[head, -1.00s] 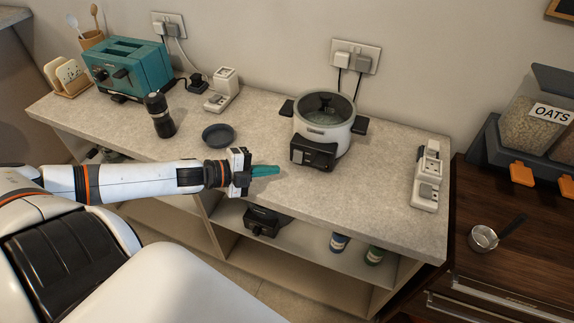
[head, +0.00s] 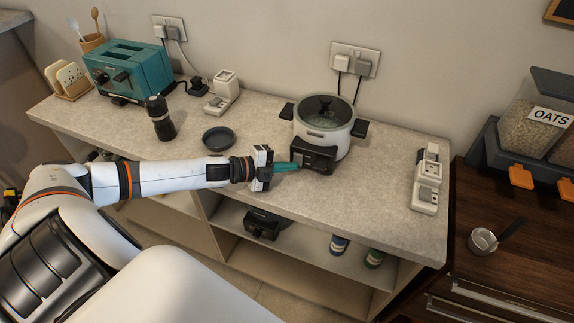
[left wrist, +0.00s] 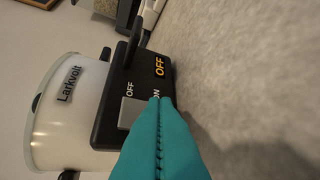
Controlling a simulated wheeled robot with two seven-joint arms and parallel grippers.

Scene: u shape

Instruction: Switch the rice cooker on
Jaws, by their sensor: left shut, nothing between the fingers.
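The rice cooker (head: 324,120), a white pot with a glass lid and black side handles, stands upright on the counter. Its black control box (head: 318,157) faces front. In the left wrist view the box (left wrist: 108,88) carries a grey switch (left wrist: 131,112) between the labels OFF and ON, and a lit orange OFF sign (left wrist: 160,66). My left gripper (head: 298,165) has teal fingers, shut and empty, with the tips at the box's front left. In the left wrist view the fingertips (left wrist: 160,100) are beside the switch and partly cover the ON label; contact cannot be told. My right gripper is not in view.
A grey dish (head: 218,138), a black grinder (head: 159,117) and a teal toaster (head: 128,70) stand to the left on the counter (head: 375,195). A power strip (head: 427,180) lies to the right. The counter in front of the cooker is clear.

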